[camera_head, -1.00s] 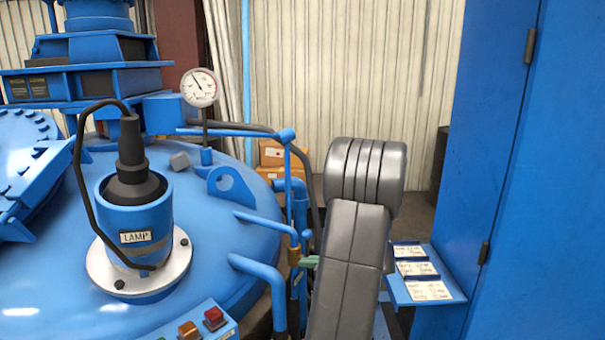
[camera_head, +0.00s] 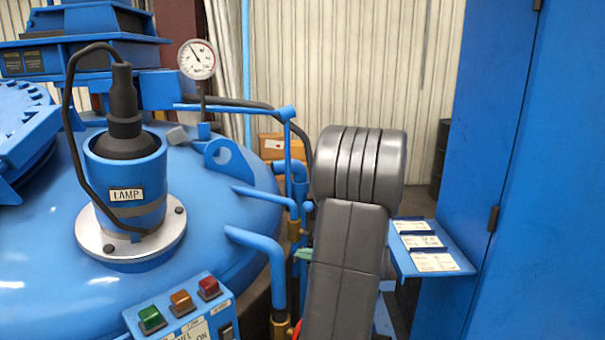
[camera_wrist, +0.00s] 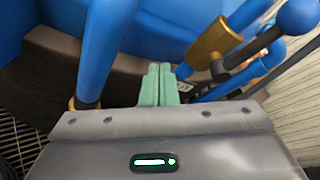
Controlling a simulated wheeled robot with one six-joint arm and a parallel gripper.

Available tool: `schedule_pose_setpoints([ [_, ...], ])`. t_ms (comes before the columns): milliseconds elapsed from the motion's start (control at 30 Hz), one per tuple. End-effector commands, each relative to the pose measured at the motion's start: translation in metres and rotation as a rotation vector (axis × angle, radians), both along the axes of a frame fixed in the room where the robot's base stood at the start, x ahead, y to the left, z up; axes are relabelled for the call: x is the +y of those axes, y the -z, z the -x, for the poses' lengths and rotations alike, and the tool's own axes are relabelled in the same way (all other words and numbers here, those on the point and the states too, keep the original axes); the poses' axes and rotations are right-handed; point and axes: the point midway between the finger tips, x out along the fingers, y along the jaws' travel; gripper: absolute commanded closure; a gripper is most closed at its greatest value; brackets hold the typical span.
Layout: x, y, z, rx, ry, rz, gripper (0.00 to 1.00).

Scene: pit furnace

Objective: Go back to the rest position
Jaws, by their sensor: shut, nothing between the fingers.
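My gripper (camera_wrist: 157,84) shows in the wrist view with its two green fingers together and nothing between them. It points at the gap between a thick blue pipe (camera_wrist: 103,45) on the left and a brass fitting (camera_wrist: 212,48) on a blue pipe at the right. I cannot tell whether the fingers touch anything. In the head view my grey arm stands upright in the middle, right of the furnace pipes, and only a bit of green shows at its left edge.
The blue furnace lid (camera_head: 40,240) with the lamp housing (camera_head: 128,190) and pressure gauge (camera_head: 196,60) fills the left. A control box (camera_head: 182,310) is at the bottom. A blue shelf with cards (camera_head: 405,262) and a tall blue cabinet (camera_head: 535,170) stand close on the right.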

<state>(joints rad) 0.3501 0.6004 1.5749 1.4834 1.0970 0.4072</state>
Motion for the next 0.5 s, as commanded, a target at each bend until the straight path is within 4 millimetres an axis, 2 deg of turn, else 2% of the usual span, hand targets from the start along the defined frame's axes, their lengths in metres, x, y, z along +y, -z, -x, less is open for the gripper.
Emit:
schedule_pose_setpoints([
  [33,-0.004,0.015,-0.006,0.007,0.001,-0.003,1.0],
  [133,-0.01,0.031,-0.015,0.008,0.001,-0.003,1.0],
  [200,-0.026,0.028,-0.008,0.004,0.005,-0.002,1.0],
  [500,-0.062,0.007,0.026,0.005,0.003,-0.003,1.0],
])
